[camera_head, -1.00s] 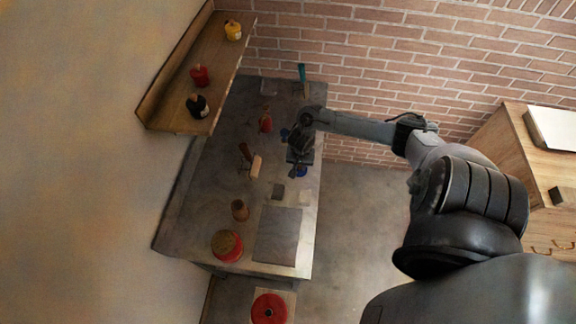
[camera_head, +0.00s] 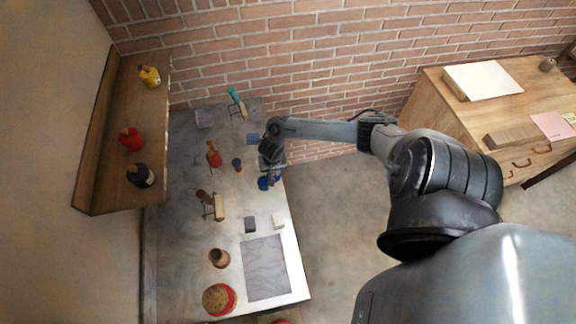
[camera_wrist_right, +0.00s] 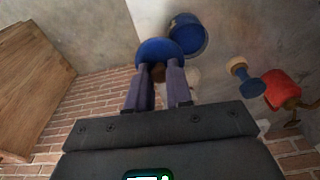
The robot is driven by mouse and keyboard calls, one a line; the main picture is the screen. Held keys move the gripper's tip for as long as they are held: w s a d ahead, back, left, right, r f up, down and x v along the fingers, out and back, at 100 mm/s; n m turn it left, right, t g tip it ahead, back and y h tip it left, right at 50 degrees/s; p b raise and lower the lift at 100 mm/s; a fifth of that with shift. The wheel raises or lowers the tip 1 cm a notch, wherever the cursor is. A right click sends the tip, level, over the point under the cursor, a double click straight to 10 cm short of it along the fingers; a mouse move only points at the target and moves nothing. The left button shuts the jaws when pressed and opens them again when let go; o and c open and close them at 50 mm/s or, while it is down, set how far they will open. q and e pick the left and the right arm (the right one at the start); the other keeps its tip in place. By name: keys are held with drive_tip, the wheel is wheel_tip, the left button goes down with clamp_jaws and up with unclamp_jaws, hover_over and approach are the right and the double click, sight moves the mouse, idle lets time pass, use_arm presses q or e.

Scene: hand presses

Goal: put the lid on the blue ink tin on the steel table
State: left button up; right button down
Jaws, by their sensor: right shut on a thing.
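My right gripper (camera_head: 268,172) hangs over the right edge of the steel table (camera_head: 189,240). In the right wrist view its two fingers (camera_wrist_right: 158,80) are shut on the brown knob of a round blue lid (camera_wrist_right: 160,48). The blue ink tin (camera_wrist_right: 189,33) shows just beyond the lid, to its upper right, with its open mouth visible. The lid overlaps the tin's edge in that view; I cannot tell whether they touch. In the head view, blue (camera_head: 263,184) shows under the gripper, partly hidden by it. My left gripper is not in view.
A small blue-and-wood item (camera_head: 238,165) and a red item (camera_head: 213,155) stand left of the gripper. A wooden shelf (camera_head: 105,150) holds yellow, red and dark bottles. A grey slab (camera_head: 265,268) lies at the table's near end. A wooden cabinet (camera_head: 440,110) stands right.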

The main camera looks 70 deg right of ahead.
drive_tip(key=w, duration=0.1)
drive_tip(key=w+a+b, duration=0.1)
drive_tip(key=w+r+b, duration=0.1)
drive_tip(key=w, duration=0.1)
drive_tip(key=shift+a, duration=0.35)
wheel_tip(320, 180, down, 3)
drive_tip(key=b, duration=0.3)
drive_tip(key=shift+r+b, duration=0.15)
drive_tip(key=shift+b, duration=0.25)
use_arm(q)
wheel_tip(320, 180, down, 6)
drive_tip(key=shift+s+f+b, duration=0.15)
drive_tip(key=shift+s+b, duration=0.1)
drive_tip(key=shift+b, duration=0.05)
use_arm(e)
drive_tip(key=shift+f, duration=1)
use_arm(q)
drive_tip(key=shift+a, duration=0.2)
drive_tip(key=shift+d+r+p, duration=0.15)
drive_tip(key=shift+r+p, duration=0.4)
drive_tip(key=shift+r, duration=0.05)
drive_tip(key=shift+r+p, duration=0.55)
drive_tip(key=shift+p, duration=0.05)
